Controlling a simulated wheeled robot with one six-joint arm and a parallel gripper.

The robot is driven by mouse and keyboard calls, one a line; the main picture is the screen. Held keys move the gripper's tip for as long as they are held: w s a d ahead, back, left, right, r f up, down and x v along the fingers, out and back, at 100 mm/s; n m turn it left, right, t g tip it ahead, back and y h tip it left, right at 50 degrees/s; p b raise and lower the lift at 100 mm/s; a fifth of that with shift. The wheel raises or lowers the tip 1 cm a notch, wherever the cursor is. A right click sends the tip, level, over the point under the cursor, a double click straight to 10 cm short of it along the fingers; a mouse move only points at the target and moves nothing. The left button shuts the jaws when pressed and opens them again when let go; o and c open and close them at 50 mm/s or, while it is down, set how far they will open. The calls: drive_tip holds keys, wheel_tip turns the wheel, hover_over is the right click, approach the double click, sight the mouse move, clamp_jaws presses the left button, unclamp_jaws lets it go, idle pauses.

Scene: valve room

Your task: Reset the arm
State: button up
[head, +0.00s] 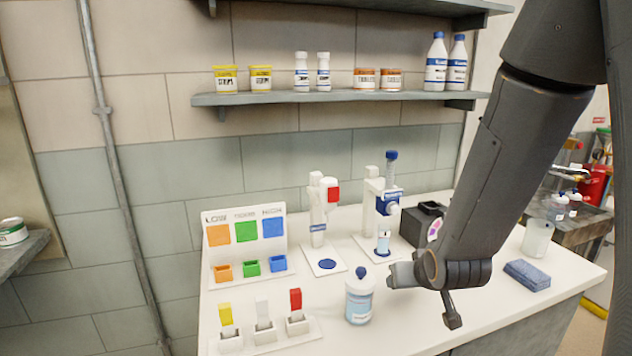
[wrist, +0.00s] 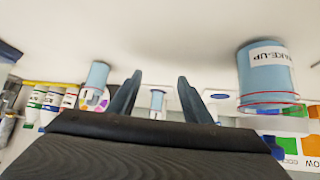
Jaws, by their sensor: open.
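My gripper (head: 392,279) is at the end of my dark grey arm, low over the white counter, right of the make-up bottle. The wrist view is upside down, with the counter at its top. There my gripper (wrist: 159,80) shows two dark fingers spread apart with nothing held between them. A small pale blue vial (wrist: 157,103) shows beyond the gap. The bottle labelled MAKE-UP (wrist: 268,75) stands right of the fingers; in the head view this blue-capped bottle (head: 359,301) stands upright, apart from the gripper.
Behind the gripper stand a white dispenser (head: 371,200) with a vial (head: 383,243) under it and a black box (head: 421,228). A beaker (head: 537,238) and blue sponge (head: 527,275) are at right. Colour bins (head: 250,267) and a tag rack (head: 264,335) are at left. A shelf (head: 340,97) is above.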

drive_tip(key=s+g, duration=0.2)
drive_tip(key=s, duration=0.2)
drive_tip(key=s+a+r+g, duration=0.1)
drive_tip(key=s+g, duration=0.1)
drive_tip(key=s, duration=0.3)
drive_tip(key=s+g, duration=0.2)
drive_tip(key=s, duration=0.2)
drive_tip(key=shift+s+a+r+m, duration=0.2)
drive_tip(key=shift+s+m, duration=0.1)
drive_tip(key=s, duration=0.1)
drive_tip(key=s+f+g, duration=0.1)
drive_tip(key=s+g, duration=0.1)
drive_tip(key=s, duration=0.1)
drive_tip(key=shift+f, duration=0.4)
